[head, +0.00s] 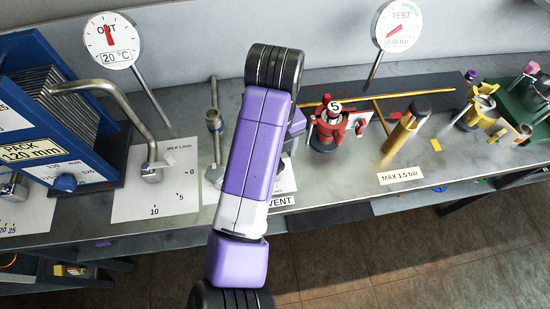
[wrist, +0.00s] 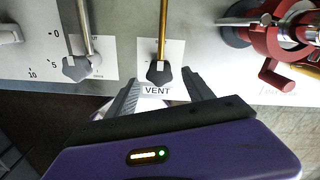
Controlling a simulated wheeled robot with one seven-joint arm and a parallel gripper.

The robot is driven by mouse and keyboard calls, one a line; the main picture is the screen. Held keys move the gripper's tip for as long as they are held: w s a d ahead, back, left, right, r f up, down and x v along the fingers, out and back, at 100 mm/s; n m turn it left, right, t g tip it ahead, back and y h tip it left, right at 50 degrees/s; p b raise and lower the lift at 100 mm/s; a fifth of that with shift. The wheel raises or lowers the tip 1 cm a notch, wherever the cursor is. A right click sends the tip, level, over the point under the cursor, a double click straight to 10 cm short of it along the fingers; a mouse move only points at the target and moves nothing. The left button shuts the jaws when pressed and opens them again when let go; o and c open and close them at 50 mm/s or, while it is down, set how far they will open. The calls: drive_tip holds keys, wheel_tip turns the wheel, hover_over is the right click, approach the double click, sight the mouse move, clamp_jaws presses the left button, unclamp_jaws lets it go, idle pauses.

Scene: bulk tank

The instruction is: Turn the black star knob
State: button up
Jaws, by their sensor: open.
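A dark, lobed knob (wrist: 160,73) at the end of a brass rod sits over the white VENT card in the wrist view. It looks like the black star knob, though its full outline is hard to make out. My gripper (wrist: 160,78) is open, one finger to each side of this knob, with clear gaps and no visible contact. In the head view my arm hides the knob and the gripper; only part of the VENT card (head: 280,201) shows.
A grey knob on a steel rod (wrist: 76,68) stands left of my gripper. A red valve (wrist: 275,40) is close on the right. The blue plate pack (head: 50,110) and bent pipe (head: 115,97) stand further left, a brass cylinder (head: 400,135) further right. The bench front edge is near.

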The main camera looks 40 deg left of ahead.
wheel_tip(320, 180, up, 5)
drive_tip(key=shift+f+p, duration=0.1)
drive_tip(key=shift+p, duration=0.7)
